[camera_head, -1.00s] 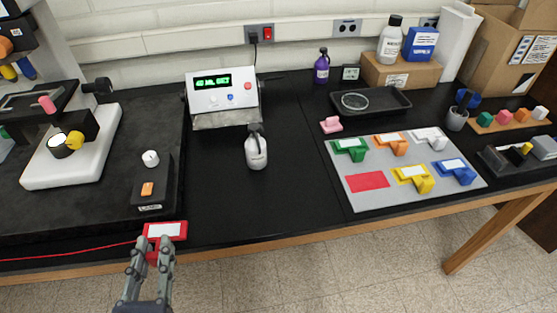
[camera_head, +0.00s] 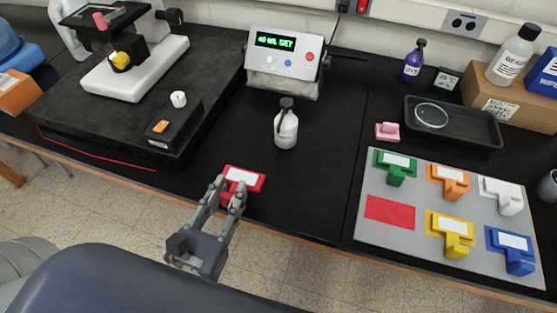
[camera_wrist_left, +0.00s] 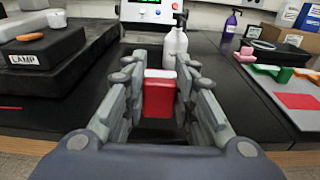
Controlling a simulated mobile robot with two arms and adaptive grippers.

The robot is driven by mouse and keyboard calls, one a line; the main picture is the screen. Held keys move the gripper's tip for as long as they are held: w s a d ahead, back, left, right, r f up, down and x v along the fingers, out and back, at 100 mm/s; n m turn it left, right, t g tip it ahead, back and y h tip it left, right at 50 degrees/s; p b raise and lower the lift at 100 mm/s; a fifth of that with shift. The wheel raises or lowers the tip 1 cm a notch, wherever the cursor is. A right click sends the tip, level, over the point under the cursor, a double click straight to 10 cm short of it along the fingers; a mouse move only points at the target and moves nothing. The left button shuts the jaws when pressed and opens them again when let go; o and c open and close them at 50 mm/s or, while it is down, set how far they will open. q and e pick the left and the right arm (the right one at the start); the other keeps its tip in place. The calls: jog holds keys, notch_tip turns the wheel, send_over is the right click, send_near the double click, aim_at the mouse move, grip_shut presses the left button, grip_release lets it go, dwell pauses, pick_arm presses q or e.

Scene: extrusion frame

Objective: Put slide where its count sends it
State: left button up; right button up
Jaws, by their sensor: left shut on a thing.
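My left gripper (camera_head: 228,190) is shut on a red slide holder (camera_head: 243,178) with a white label on top. In the left wrist view the red holder (camera_wrist_left: 160,92) stands between the two fingers. It is near the front edge of the black bench; whether it touches the bench I cannot tell. A grey board (camera_head: 378,234) at the right has green, orange, white, yellow and blue holders on it, each with a white label, and a bare red patch (camera_head: 390,212). My right gripper is not in view.
A white bottle (camera_head: 286,128) stands behind the red holder. A display box (camera_head: 283,58) reading "40 ML SET" is behind it. A microscope (camera_head: 135,68) and a lamp box (camera_head: 172,125) are left. A black tray (camera_head: 455,126) and pink block (camera_head: 387,131) sit behind the board.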

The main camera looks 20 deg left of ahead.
pick_arm(q)
jog(key=w+p, duration=0.1)
jog(key=w+d+p, duration=0.1)
jog(key=w+p, duration=0.1)
jog(key=w, duration=0.1)
jog(key=shift+d+r, duration=0.15)
jog(key=shift+d, duration=0.1)
jog(key=w+d+p, duration=0.1)
jog(key=w, duration=0.2)
jog(key=w+d+f+p, duration=0.1)
jog(key=w, duration=0.2)
jog(key=w+d+p, duration=0.1)
jog(key=w, duration=0.2)
jog(key=shift+f, duration=0.2)
notch_tip(320, 180, down, 4)
jog(key=shift+w+d+r+b, duration=0.1)
jog(key=shift+w+d+b, duration=0.05)
jog(key=shift+b, duration=0.55)
jog(key=shift+f+b, duration=0.5)
jog(key=shift+f, duration=0.1)
jog(key=o, duration=1)
jog(key=shift+r, duration=0.1)
